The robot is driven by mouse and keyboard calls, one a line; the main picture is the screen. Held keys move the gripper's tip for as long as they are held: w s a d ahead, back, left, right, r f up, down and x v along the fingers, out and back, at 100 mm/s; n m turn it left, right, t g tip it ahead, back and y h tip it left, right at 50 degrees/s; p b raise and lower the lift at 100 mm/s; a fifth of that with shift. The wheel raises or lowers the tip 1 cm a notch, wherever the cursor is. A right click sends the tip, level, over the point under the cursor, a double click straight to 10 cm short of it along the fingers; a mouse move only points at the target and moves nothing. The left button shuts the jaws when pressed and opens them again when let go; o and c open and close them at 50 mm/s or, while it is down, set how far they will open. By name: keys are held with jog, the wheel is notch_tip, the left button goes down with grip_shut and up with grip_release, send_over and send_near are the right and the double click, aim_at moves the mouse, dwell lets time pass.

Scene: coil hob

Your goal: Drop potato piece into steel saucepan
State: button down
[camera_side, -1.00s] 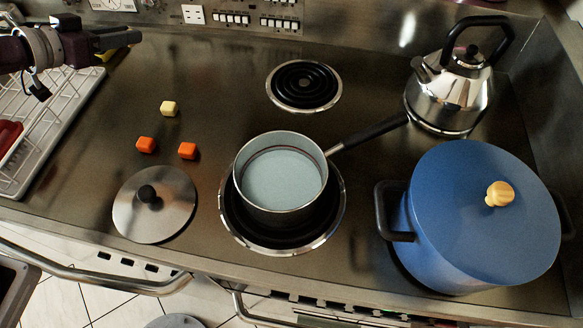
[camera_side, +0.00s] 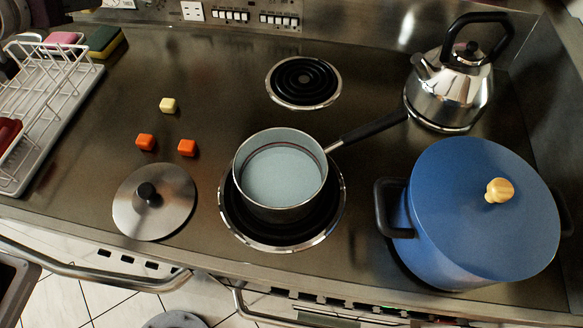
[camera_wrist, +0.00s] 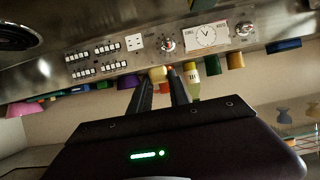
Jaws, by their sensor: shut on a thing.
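The steel saucepan (camera_side: 281,176) stands upright on the front coil, with pale liquid inside and its black handle pointing up and right. A pale yellow potato-like cube (camera_side: 168,105) lies on the hob, left of the pan. In the side view, only a dark part of my arm shows at the top left corner; the fingertips are outside that view, away from the pan.
Two orange cubes (camera_side: 187,147) and a steel lid (camera_side: 154,201) lie left of the pan. A white dish rack (camera_side: 50,110) is at far left. A blue pot (camera_side: 480,215) and a kettle (camera_side: 447,85) stand at right. The rear coil (camera_side: 303,82) is empty.

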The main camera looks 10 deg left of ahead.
jog(key=shift+d, duration=0.1)
jog(key=s+d+r+m+g+h, duration=0.1)
jog(key=s+d+m+h, duration=0.15)
jog(key=d, duration=0.75)
jog(key=s+d+m+h, duration=0.2)
jog(key=s+d, duration=0.2)
jog(key=d, duration=0.6)
jog(key=s+d+r+m+g+h, duration=0.1)
jog(key=s+d+m+h, duration=0.15)
jog(key=d, duration=0.75)
jog(key=s+d+r+m+g+h, duration=0.1)
jog(key=s+d+m+g+h, duration=0.1)
jog(key=s+d, duration=0.75)
jog(key=f, duration=0.2)
jog(key=s+f, duration=0.1)
jog(key=f, duration=0.2)
jog(key=shift+s+f, duration=0.1)
jog(key=shift+f, duration=0.25)
jog(key=c, duration=1.1)
grip_release()
jog(key=shift+c, duration=0.2)
